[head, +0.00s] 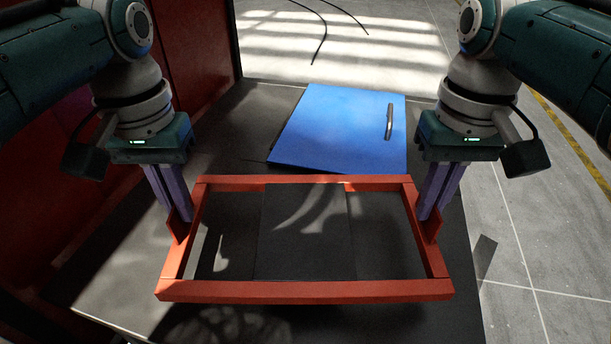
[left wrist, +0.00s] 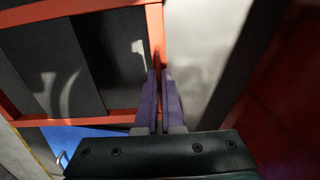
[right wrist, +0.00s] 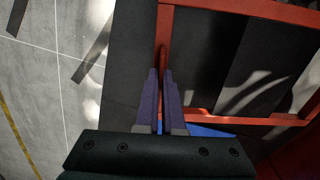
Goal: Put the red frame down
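The red frame (head: 305,291) is an open rectangle of red bars in the middle of the head view. My left gripper (head: 177,215) is shut on an upright red tab at the frame's left end. My right gripper (head: 430,215) is shut on the matching tab at its right end. The left wrist view shows purple fingers closed on the tab (left wrist: 158,55) beside the frame's bar. The right wrist view shows the same at the other tab (right wrist: 163,55). Whether the frame touches the dark surface below or hangs above it is hard to tell.
A dark table-like surface (head: 95,270) lies beneath the frame, with a dark grey panel seen through it. A blue panel (head: 340,125) with a metal handle lies behind the frame. A red wall (head: 195,50) stands at the left. Open floor (head: 540,220) is at the right.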

